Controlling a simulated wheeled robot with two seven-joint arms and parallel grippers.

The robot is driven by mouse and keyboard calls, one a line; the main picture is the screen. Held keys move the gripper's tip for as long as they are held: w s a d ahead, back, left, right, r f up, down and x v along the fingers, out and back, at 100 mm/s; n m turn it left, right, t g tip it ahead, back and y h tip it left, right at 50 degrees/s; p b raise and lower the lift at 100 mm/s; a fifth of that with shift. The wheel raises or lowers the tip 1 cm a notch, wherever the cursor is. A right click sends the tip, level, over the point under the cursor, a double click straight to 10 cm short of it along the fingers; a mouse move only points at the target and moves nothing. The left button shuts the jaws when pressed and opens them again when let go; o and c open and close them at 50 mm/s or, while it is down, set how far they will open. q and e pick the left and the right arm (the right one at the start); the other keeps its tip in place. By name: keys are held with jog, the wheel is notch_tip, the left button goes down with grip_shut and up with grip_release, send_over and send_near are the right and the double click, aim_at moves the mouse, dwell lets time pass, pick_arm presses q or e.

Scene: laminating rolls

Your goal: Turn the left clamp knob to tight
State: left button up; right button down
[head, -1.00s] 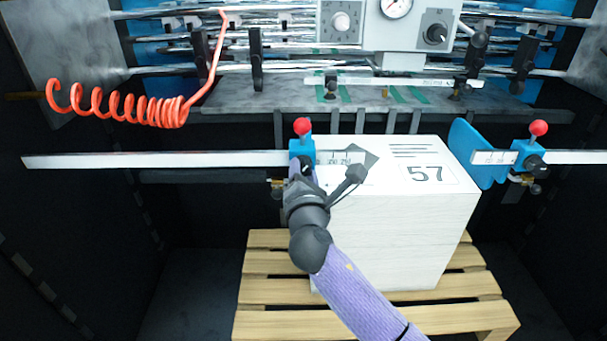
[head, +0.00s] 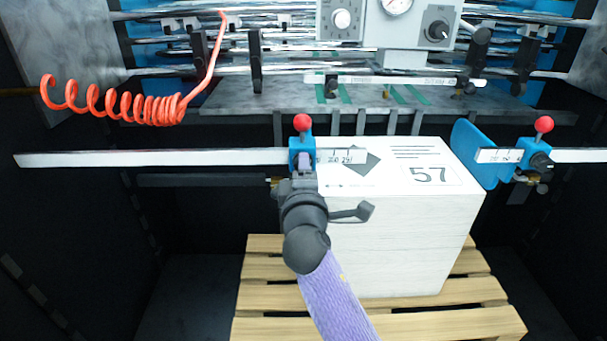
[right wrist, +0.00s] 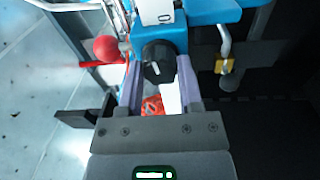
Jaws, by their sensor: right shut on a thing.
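The left clamp (head: 296,152) is a blue block with a red ball on top, on a pale ruled bar at the left edge of the paper stack. Its black clamp knob (right wrist: 158,62), with a small white mark, shows in the right wrist view; in the head view my gripper hides it. My right gripper (head: 304,168) is at the front of this clamp. In the right wrist view its two purple-grey fingers (right wrist: 160,78) stand on either side of the knob, shut on it. My left gripper is out of view.
A white paper stack marked 57 (head: 400,220) stands on a wooden pallet (head: 265,285), just right of my gripper. The right clamp (head: 535,158) has a blue plate and red ball. A coiled orange hose (head: 120,106) hangs at upper left. A grey control box (head: 405,28) is above.

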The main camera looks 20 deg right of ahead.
jog(key=shift+f+m, duration=0.1)
jog(key=shift+m, duration=0.8)
jog(key=shift+c, duration=1.3)
grip_release()
